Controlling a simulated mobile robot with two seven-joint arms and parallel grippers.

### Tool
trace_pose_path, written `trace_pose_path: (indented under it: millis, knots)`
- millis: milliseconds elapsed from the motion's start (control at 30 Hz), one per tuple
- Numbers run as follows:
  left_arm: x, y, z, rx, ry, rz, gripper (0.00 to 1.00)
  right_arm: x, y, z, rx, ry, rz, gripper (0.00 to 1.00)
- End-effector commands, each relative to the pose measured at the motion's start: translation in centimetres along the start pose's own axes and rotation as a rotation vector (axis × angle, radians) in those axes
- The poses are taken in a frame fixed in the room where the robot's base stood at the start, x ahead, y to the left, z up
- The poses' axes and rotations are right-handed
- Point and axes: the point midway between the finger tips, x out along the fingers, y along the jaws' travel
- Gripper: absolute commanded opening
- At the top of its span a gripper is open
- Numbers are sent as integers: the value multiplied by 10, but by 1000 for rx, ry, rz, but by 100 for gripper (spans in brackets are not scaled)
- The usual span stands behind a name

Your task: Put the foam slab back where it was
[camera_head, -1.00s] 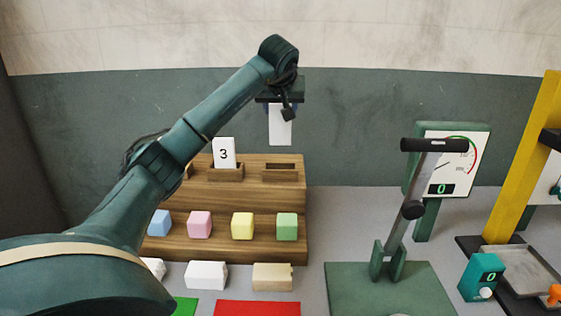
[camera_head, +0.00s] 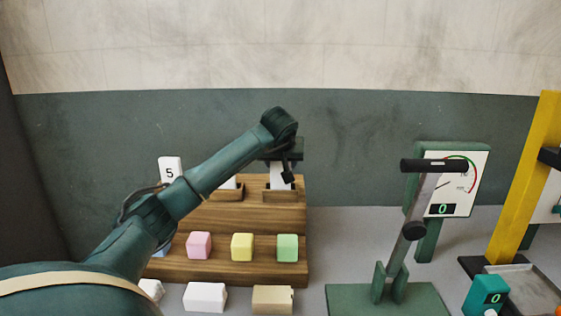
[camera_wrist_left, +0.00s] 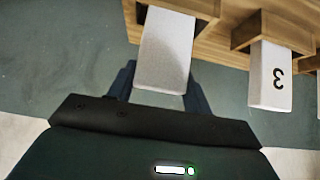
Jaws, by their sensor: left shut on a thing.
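My left gripper (camera_head: 281,168) is shut on a white foam slab (camera_head: 279,180) and holds it upright at the right-hand slot of the wooden rack (camera_head: 235,216). The slab's lower end meets the slot holder (camera_head: 281,195) and appears to be in it; how deep it sits I cannot tell. In the left wrist view, the slab (camera_wrist_left: 165,52) runs from between the fingers (camera_wrist_left: 160,92) to the wood. The face I see is blank. My right gripper is not in view.
A white slab marked 3 (camera_wrist_left: 270,78) stands in the neighbouring slot, and one marked 5 (camera_head: 170,170) farther left. Pink (camera_head: 199,245), yellow (camera_head: 242,246) and green (camera_head: 287,248) blocks line the lower step. A lever press (camera_head: 400,240) and gauge (camera_head: 455,180) stand right.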

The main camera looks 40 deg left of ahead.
Motion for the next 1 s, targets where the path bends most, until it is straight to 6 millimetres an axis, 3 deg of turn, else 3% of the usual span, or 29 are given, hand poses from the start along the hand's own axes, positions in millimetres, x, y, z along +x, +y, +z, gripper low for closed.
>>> trace_pose_path:
  millis: [33, 67, 300, 667, 1000]
  knots:
    - [1, 0, 1, 1, 0, -1, 25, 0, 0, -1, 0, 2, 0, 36]
    - [2, 0, 2, 0, 0, -1, 51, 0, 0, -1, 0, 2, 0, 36]
    - [1, 0, 2, 0, -1, -1, 70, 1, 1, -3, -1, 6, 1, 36]
    - [-5, 0, -2, 0, 1, 0, 72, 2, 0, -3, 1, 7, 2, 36]
    - [-72, 0, -2, 1, 5, 2, 72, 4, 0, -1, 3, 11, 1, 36]
